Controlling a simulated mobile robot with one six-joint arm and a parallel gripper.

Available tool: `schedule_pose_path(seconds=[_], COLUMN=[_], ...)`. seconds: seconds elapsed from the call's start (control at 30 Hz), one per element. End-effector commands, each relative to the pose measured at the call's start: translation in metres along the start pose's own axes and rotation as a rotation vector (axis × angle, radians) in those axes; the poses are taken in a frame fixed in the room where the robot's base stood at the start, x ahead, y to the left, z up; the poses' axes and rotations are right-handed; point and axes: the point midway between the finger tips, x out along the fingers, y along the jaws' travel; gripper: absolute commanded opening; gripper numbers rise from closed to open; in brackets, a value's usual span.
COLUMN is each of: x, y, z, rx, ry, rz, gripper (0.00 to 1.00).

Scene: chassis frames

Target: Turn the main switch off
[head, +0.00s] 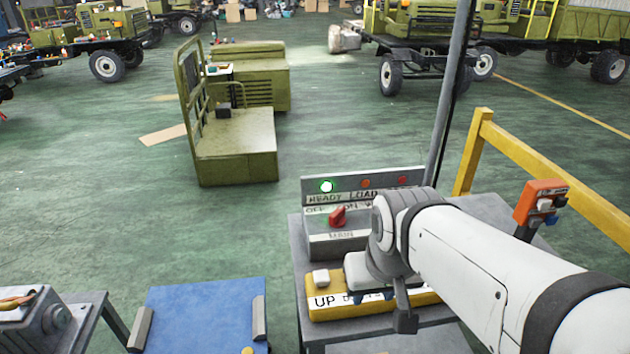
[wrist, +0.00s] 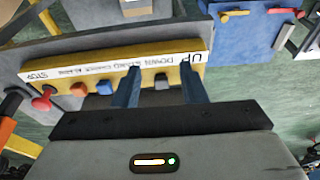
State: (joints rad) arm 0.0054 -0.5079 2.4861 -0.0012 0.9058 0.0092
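The main switch is a red knob (head: 337,216) on a grey box (head: 336,247) marked MAIN, with OFF and ON lettered above it. The knob seems to lean right, towards ON, but it is small. My gripper (head: 376,296) is in front of this box and to its right, low over a yellow button box (head: 322,310). In the wrist view my gripper (wrist: 159,70) has its two blue fingers well apart, with nothing held between them. They overlap the yellow button box (wrist: 60,70); contact cannot be told. The red knob cannot be made out there.
A blue table (head: 205,310) stands at left. A pole rises behind my arm.

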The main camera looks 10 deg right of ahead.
Motion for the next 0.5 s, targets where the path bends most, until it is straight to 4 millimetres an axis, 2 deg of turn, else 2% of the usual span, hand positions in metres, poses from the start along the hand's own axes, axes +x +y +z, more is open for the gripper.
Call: schedule_pose_path(seconds=[0.07, 0.1, 0.17, 0.33, 0.5], x=[-0.003, -0.005, -0.008, -0.009, 0.009], y=[0.000, 0.008, 0.012, 0.011, 0.010], z=[-0.014, -0.025, -0.045, -0.122, -0.196], rx=[0.026, 0.039, 0.084, 0.257, 0.439], ry=[-0.011, -0.021, -0.036, -0.094, -0.154], rz=[0.000, -0.003, -0.002, 0.010, 0.034], gripper=[0.38, 0.38, 0.38, 0.38, 0.38])
